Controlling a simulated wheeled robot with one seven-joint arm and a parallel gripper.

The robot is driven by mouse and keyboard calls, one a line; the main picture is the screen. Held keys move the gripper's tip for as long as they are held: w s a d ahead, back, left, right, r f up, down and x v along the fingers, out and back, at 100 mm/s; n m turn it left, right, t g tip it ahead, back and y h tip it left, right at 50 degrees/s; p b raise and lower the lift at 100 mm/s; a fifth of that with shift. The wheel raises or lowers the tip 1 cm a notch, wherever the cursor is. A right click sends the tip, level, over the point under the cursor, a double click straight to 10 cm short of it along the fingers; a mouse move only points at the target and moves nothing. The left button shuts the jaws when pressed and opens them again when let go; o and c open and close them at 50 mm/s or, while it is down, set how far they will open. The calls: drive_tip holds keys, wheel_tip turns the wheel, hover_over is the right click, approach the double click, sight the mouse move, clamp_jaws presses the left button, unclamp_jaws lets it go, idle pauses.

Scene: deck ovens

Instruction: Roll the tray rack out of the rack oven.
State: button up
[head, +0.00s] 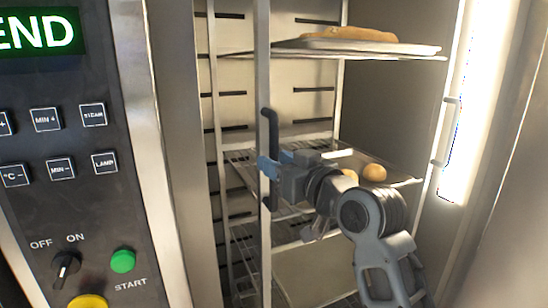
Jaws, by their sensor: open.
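The tray rack (264,70) stands inside the rack oven, with metal posts and several wire shelves. A black vertical handle (270,128) is on its front left post. My gripper (268,168) is open at the middle of this handle, with its blue fingers reaching it from the right. I cannot tell whether the fingers touch the handle. The top shelf holds a tray (420,49) with a long baked loaf (345,34). Round buns (374,172) lie on the shelf below, partly hidden by my arm.
The oven's control panel (75,215) is at the left, with a green END display (38,34), buttons, an ON/OFF knob (66,268) and a green START button (122,261). The oven chamber is open at the front. A bright lamp strip (478,100) runs along its right wall.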

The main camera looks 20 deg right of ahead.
drive_tip(key=shift+w+a, duration=0.15)
drive_tip(key=shift+w, duration=0.6)
drive_tip(key=shift+c, duration=0.4)
clamp_jaws()
